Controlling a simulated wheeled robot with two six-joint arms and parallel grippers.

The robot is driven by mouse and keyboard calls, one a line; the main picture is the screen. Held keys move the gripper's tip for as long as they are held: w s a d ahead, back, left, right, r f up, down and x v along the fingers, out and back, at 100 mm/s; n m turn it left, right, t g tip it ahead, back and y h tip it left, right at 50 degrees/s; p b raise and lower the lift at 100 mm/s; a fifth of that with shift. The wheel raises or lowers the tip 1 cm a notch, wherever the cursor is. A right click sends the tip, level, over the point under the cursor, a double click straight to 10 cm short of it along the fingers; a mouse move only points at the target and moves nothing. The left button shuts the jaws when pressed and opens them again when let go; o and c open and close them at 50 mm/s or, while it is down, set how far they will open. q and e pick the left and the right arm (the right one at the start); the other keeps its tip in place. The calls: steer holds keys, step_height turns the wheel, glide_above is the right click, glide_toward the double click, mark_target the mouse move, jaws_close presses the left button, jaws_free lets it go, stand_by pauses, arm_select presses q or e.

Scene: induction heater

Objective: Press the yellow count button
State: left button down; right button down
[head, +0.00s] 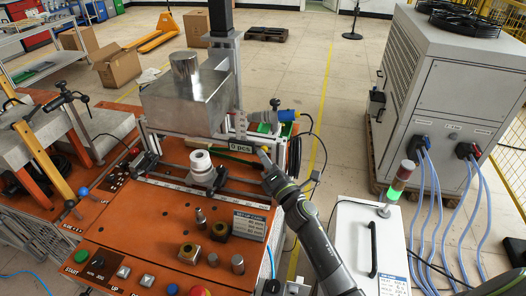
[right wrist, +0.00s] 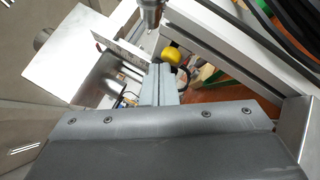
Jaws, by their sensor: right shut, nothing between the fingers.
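The yellow count button (right wrist: 172,55) shows in the right wrist view as a small round yellow knob just beyond my fingertips. In the head view I cannot make it out; my gripper and the counter display (head: 240,148) are in that area. The display reads "pcs" with a single digit that looks like 0. My right gripper (head: 263,154) is shut and empty, at the right end of the display. In the right wrist view its closed fingers (right wrist: 160,70) point toward the button, and I cannot tell whether they touch it. My left gripper is not in view.
A metal box (head: 183,104) stands behind the orange worktop (head: 150,222). A white ringed piece (head: 201,166) stands on a rail. Push buttons line the front edge. A grey cabinet with a signal tower (head: 397,184) is at right. A large chiller (head: 445,95) stands behind it.

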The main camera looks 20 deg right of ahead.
steer(key=shift+r, duration=0.1)
stand_by(0.4)
steer(key=shift+s+a, duration=0.4)
steer(key=shift+s, duration=0.2)
steer(key=shift+p, duration=0.3)
steer(key=s+a, duration=0.1)
steer(key=s, duration=0.1)
steer(key=s+a+p, duration=0.1)
steer(key=s, duration=0.1)
steer(key=shift+a, duration=0.4)
